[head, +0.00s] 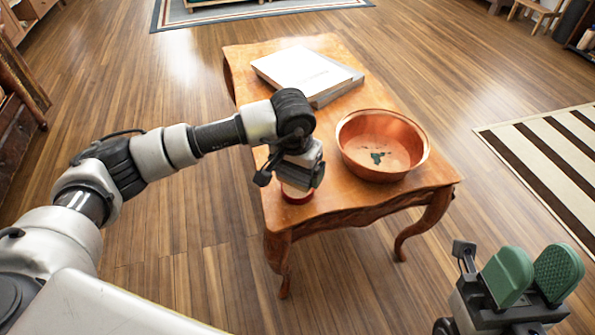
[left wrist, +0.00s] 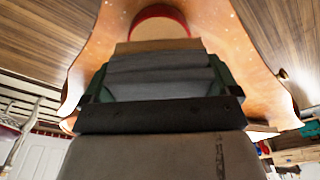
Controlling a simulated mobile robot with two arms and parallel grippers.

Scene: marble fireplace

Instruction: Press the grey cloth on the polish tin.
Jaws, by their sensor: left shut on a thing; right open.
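The polish tin (head: 297,194) is a low round tin with a red rim, standing near the front left corner of the wooden table. In the left wrist view the tin (left wrist: 158,10) shows its red rim and tan top at the upper middle. My left gripper (head: 298,181) points down right over the tin and hides much of it. Its green fingers are shut on the grey cloth (left wrist: 155,78), which lies folded between them. I cannot tell whether the cloth touches the tin. My right gripper (head: 533,275), with green pads, is open and empty at the lower right, off the table.
A copper basin (head: 352,160) with dark bits inside stands on the wooden table (head: 345,204) right of my left gripper. A white book on a grey one (head: 305,72) lies at the back. A striped rug (head: 550,160) lies on the floor at right.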

